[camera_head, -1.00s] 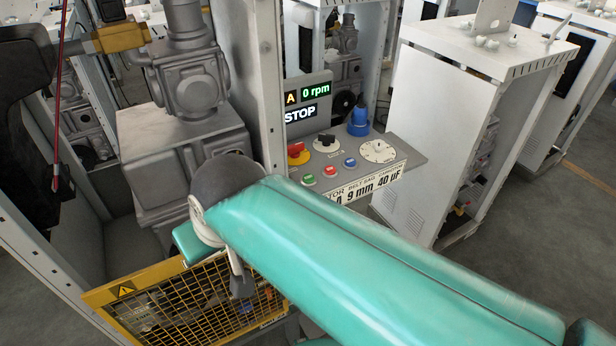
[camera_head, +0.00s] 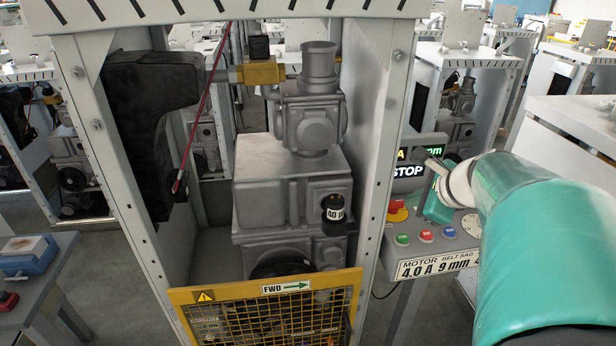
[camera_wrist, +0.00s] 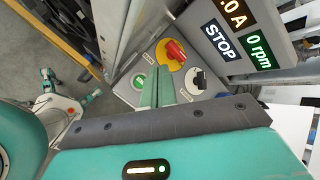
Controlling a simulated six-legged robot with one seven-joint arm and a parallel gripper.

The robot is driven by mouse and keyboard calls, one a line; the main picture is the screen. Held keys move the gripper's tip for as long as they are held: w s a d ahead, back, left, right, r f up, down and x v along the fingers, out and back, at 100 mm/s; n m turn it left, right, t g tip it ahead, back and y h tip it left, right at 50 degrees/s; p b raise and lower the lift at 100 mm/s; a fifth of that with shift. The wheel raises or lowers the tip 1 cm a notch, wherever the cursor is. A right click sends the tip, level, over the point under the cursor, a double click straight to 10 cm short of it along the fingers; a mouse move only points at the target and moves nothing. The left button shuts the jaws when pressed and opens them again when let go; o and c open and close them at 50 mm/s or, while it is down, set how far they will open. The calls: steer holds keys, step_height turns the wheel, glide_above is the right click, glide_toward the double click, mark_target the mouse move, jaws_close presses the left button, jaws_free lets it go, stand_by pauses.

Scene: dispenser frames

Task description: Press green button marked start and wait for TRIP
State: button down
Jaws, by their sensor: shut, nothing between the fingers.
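The control panel (camera_head: 391,255) shows a green button (camera_head: 403,239) at its left, with a red and a blue button beside it. In the wrist view the green button (camera_wrist: 139,82) lies just left of my fingertips; its lettering is too small to read. My gripper (camera_wrist: 157,80) is shut and empty, its green fingers pointing at the panel. In the head view my gripper (camera_head: 437,207) is over the panel, above the buttons; contact cannot be told. The display (camera_head: 408,170) reads STOP, and in the wrist view the display (camera_wrist: 218,40) also shows 0 rpm.
A red knob on a yellow disc (camera_wrist: 172,53) and a black knob (camera_wrist: 197,78) sit close to my fingers. A white frame post (camera_head: 385,150) stands left of the panel. A yellow mesh guard (camera_head: 265,318) closes the machine's lower front.

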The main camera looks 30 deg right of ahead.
mark_target(406, 240)
steer(key=shift+w+d+r+m, duration=0.25)
steer(key=shift+d+r+m, duration=0.05)
steer(key=shift+m, duration=0.2)
steer(key=shift+s+f, duration=0.1)
steer(key=shift+f, duration=4.35)
steer(key=shift+f, duration=0.1)
steer(key=shift+f, duration=0.3)
